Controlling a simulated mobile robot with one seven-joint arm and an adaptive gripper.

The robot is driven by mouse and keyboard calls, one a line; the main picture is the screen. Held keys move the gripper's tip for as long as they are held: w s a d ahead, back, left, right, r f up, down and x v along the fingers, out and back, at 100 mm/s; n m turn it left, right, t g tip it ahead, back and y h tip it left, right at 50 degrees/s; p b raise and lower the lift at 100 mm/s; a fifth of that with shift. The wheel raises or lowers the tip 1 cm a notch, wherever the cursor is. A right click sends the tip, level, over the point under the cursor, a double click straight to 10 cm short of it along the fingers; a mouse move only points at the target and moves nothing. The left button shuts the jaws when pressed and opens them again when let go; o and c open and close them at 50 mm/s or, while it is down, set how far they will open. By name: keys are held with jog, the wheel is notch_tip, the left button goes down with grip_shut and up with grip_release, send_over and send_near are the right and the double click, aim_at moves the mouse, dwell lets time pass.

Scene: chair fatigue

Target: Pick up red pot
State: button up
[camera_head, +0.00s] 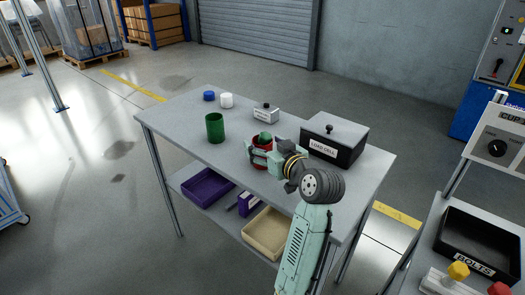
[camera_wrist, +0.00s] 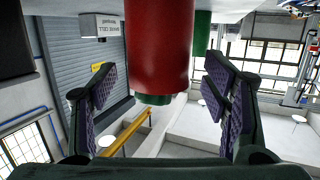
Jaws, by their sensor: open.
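The red pot (camera_head: 263,144) stands on the grey table, partly hidden by my gripper (camera_head: 262,153). A green part shows at its top. In the wrist view, which looks upside down, the red pot (camera_wrist: 158,45) fills the space between my two open fingers, with visible gaps on both sides. I cannot see the fingers closed on it. A green pot (camera_head: 215,128) stands apart to the left, and part of it shows behind the red pot in the wrist view (camera_wrist: 202,35).
A black load cell box (camera_head: 335,145) stands just right of the red pot. A small labelled box (camera_head: 265,114), a white cylinder (camera_head: 226,100) and a blue one (camera_head: 209,95) are farther back. Purple (camera_head: 207,186) and beige (camera_head: 266,232) bins sit on the shelf below.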

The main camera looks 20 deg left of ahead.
aim_at(262, 134)
jog(key=shift+x, duration=1.05)
jog(key=c, duration=1.3)
jog(key=shift+r, duration=0.1)
jog(key=shift+r+b, duration=0.4)
jog(key=shift+r, duration=1.35)
jog(key=s+d+b, duration=0.1)
jog(key=s, duration=0.3)
jog(key=s+d+b, duration=0.1)
jog(key=s+b, duration=0.1)
jog(key=s, duration=0.2)
jog(key=s+d+r+b, duration=0.1)
jog(key=s+d+b, duration=0.1)
jog(key=s, duration=0.3)
jog(key=shift+d, duration=0.1)
